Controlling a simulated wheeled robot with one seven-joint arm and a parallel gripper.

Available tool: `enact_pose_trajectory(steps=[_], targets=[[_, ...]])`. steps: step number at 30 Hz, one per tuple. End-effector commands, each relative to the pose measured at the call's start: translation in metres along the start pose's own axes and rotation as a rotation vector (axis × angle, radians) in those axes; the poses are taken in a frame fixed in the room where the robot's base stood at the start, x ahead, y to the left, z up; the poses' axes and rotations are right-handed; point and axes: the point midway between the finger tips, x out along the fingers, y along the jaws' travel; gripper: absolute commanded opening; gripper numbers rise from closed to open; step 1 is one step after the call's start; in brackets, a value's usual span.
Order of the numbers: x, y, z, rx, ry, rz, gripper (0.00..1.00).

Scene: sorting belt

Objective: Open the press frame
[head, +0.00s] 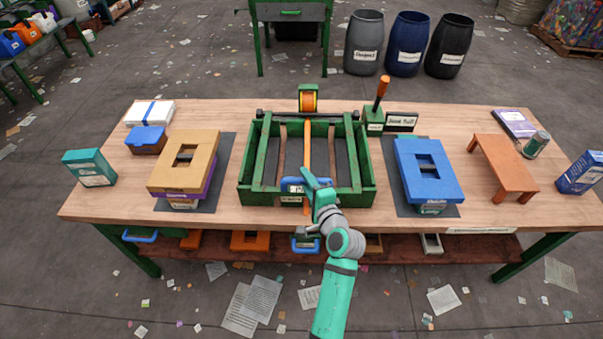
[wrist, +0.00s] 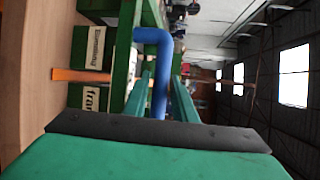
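The press frame (head: 244,196) is a green open box in the middle of the table, with dark slats and an orange strap inside. A dark bar (head: 274,113) runs along its back edge. A blue handle (head: 291,184) sits at its front; in the wrist view the handle (wrist: 154,36) is a bent blue bar. My gripper (head: 308,178) is at this handle from the front. In the wrist view my gripper (wrist: 162,88) has one finger on each side of the bar, close against it, and looks shut on it. My fingertips are partly hidden in the head view.
A stack with a tan top (head: 172,178) stands left of the press, and a blue-topped stack (head: 433,186) stands right. An orange-handled lever (head: 382,88) rises behind the press's right corner. An orange stand (head: 500,165) is further right. Bare table lies between the press and both stacks.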

Motion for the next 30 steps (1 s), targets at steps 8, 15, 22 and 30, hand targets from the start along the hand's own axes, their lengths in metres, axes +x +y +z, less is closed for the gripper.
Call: enact_pose_trajectory(steps=[8, 15, 22, 30], targets=[[0.032, 0.0, 0.0, -0.001, 0.0, 0.001, 0.25], [0.037, 0.0, 0.0, -0.001, 0.0, 0.001, 0.25], [0.036, 0.0, 0.0, -0.001, 0.0, 0.001, 0.03], [0.037, -0.002, 0.002, -0.001, -0.003, 0.004, 0.0]])
